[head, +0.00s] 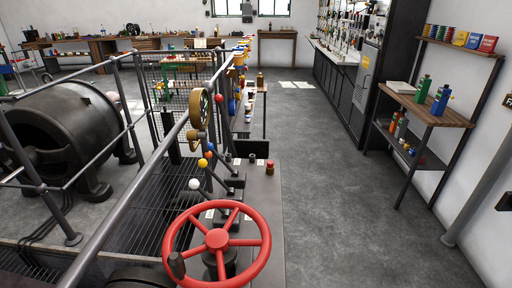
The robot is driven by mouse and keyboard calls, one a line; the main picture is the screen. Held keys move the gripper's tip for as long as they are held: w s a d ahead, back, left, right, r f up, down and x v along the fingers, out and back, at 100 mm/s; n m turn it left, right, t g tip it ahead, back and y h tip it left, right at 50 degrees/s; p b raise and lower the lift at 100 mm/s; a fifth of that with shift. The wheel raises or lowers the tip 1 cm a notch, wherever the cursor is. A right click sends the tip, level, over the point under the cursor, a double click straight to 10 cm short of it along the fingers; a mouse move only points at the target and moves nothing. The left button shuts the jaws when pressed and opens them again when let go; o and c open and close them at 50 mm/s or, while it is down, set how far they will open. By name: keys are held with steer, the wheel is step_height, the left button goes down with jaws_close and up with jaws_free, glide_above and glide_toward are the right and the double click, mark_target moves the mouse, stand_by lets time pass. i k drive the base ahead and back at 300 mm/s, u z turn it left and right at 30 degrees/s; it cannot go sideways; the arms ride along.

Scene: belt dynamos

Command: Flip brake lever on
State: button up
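Several levers with coloured ball knobs stand on a grey control bench (262,205) behind a red handwheel (218,239). A white knob (194,184) is nearest, on a rod rising to the left from the bench. A yellow knob (203,163) and a small orange-red knob (208,154) are just behind it. Labels are too small to read, so I cannot tell which is the brake lever or its setting. The handwheel partly hides the bench top. My gripper is not in view.
A red push button (270,167) sits on the bench's far end. A grey railing (118,218) runs along the left, before a large dark dynamo (62,135). A wooden shelf (432,108) with bottles stands at right. The floor (345,200) between bench and shelf is clear.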

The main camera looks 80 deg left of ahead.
mark_target(219, 98)
steer(key=u, duration=1.3)
steer(key=i, duration=2.75)
steer(key=u, duration=0.8)
